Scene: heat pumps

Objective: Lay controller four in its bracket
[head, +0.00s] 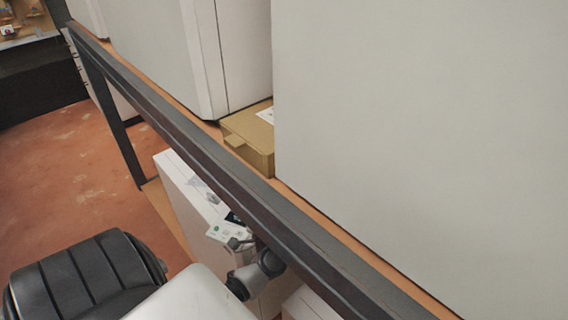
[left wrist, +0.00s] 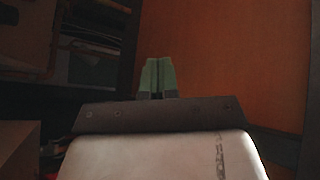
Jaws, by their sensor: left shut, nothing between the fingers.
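I cannot make out controller four or its bracket for certain in either view. My left gripper (left wrist: 158,78) shows in the left wrist view with its two greenish fingertips together and nothing between them. It points toward a plain orange-brown surface. My right gripper is in neither view. A small dark item (head: 235,218) lies beside a white-and-green label on the lower white unit in the head view; I cannot tell what it is.
Large pale units (head: 420,130) stand on a rack with a dark metal rail (head: 190,140). A cardboard box (head: 250,140) sits between them. A lower white unit (head: 180,190) stands beneath the rail. Open reddish floor (head: 60,190) lies to the left.

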